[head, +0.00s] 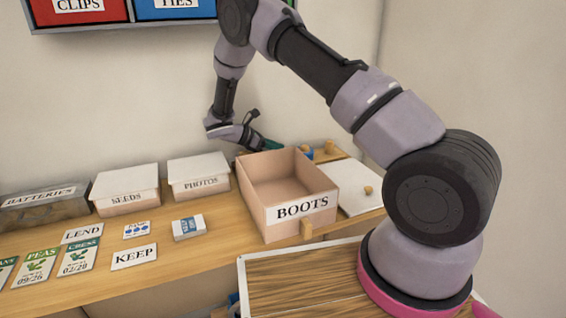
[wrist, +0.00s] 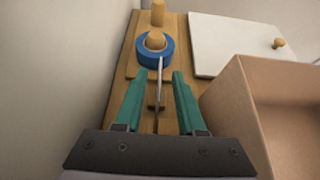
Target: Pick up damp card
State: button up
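A small white card (head: 137,230) with blue print lies flat on the wooden shelf, between the LEND and KEEP labels; its print is too small to read surely, so I cannot tell if it is the damp card. My gripper (head: 268,144) is well to the right of it, behind the BOOTS box near the wall. In the wrist view my gripper (wrist: 160,74) has its two teal fingers apart. A thin pale upright strip (wrist: 160,88) shows between them, with gaps on both sides; I cannot tell what it is.
The open BOOTS box (head: 300,183) stands beside my gripper. A blue ring (wrist: 140,58) sits around a wooden peg ahead of the fingers. A white lid with a knob (wrist: 225,45) lies to the right. Lidded SEEDS (head: 125,187) and PHOTOS (head: 198,177) boxes line the wall.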

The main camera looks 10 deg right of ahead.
grip_shut()
dwell(1.4)
